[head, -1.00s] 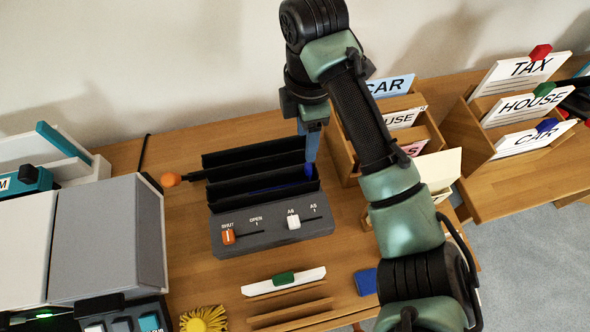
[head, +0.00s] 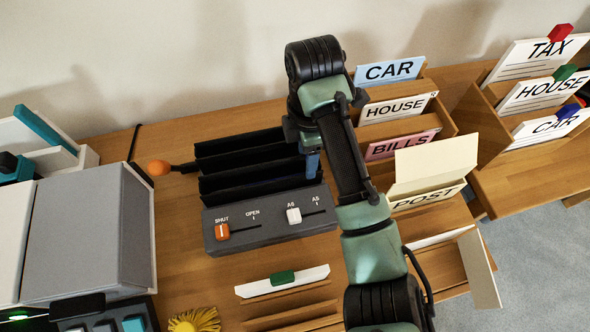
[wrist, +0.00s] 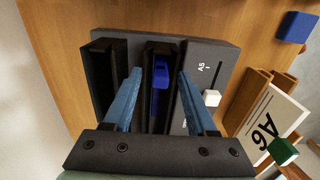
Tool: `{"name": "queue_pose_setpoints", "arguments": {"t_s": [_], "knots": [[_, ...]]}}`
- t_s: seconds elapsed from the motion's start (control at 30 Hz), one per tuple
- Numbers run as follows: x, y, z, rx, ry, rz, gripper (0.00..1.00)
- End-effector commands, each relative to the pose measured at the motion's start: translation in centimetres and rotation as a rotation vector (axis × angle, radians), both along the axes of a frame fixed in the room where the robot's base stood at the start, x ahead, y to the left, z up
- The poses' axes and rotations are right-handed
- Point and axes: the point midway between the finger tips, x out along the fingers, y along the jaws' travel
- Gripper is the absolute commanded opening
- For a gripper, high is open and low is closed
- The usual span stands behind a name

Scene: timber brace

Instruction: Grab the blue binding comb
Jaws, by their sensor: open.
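The blue binding comb (wrist: 160,76) lies in a dark slot of the binding machine in the wrist view, with its bright blue end showing. In the head view I cannot make it out behind my arm and the black plates. The grey binding machine (head: 262,232) has an orange SHUT/OPEN slider and a white A6/A5 slider. My gripper (wrist: 161,82) is open, its two blue fingers on either side of the slot with the comb between them. It does not hold the comb. In the head view my gripper (head: 312,165) is at the machine's right end.
A file rack with CAR, HOUSE, BILLS and POST cards (head: 437,150) stands right of my arm. A grey box (head: 85,235) stands left, and an orange knob (head: 159,168) sticks out left of the machine. A small rack with a green-tabbed card (head: 283,281) is in front.

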Motion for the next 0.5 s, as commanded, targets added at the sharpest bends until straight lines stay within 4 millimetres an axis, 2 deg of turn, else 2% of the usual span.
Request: {"name": "queue_pose_setpoints", "arguments": {"t_s": [0.07,0.1,0.4,0.5], "knots": [[0.0,-0.01,0.07,0.0,0.0,0.0,0.57],[0.0,-0.01,0.08,0.0,0.0,0.0,0.54],[0.0,-0.01,0.09,0.0,0.0,0.0,0.0],[0.0,-0.01,0.09,0.0,0.0,0.0,0.0]]}}
